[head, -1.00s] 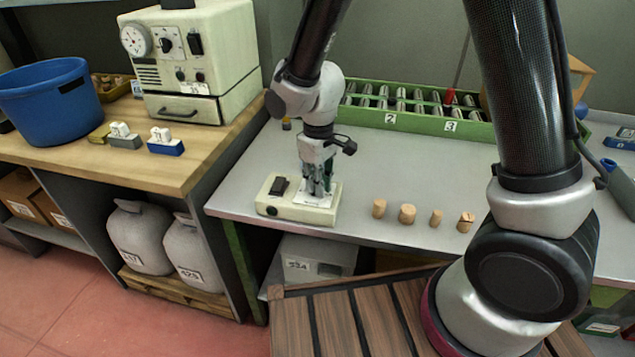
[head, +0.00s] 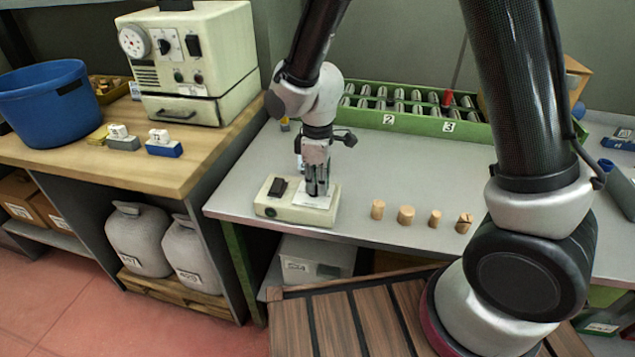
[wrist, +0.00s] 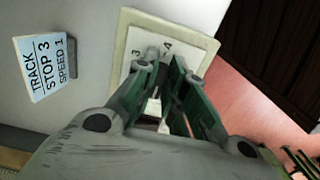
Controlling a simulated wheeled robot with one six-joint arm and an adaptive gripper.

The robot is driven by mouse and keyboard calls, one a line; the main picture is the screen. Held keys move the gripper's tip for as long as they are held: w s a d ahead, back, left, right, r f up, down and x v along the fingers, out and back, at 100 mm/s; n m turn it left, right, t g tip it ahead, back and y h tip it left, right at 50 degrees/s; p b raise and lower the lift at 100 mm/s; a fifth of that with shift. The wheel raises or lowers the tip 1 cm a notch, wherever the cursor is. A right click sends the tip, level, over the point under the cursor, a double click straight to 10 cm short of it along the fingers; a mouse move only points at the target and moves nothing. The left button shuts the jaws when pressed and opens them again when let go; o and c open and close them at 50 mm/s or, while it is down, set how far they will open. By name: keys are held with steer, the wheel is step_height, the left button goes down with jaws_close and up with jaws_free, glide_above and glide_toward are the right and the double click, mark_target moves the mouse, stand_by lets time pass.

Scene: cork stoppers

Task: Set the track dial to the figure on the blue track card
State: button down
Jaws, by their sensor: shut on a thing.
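The track dial's white plate (head: 322,199) is on the right part of a small cream box (head: 268,209). My gripper (head: 317,190) points down over this plate, shut on the dial's knob, which the fingers mostly hide. In the wrist view the fingers (wrist: 162,75) stand over the plate (wrist: 190,38), where a 3 and a 4 show near the fingertips. The knob's pointing direction cannot be told. A light blue card (wrist: 45,68) beside the box reads TRACK, STOP 3, SPEED 1.
A black switch (head: 278,187) is on the box's left part. Several corks (head: 406,214) stand to its right on the grey bench (head: 370,170). A green rack (head: 425,124) numbered 2 and 3 lies behind. A cream machine (head: 195,60) stands on the wooden bench at left.

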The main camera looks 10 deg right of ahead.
steer(key=c, duration=1.5)
jaws_free()
step_height(320, 180, up, 12)
steer(key=shift+r, duration=0.1)
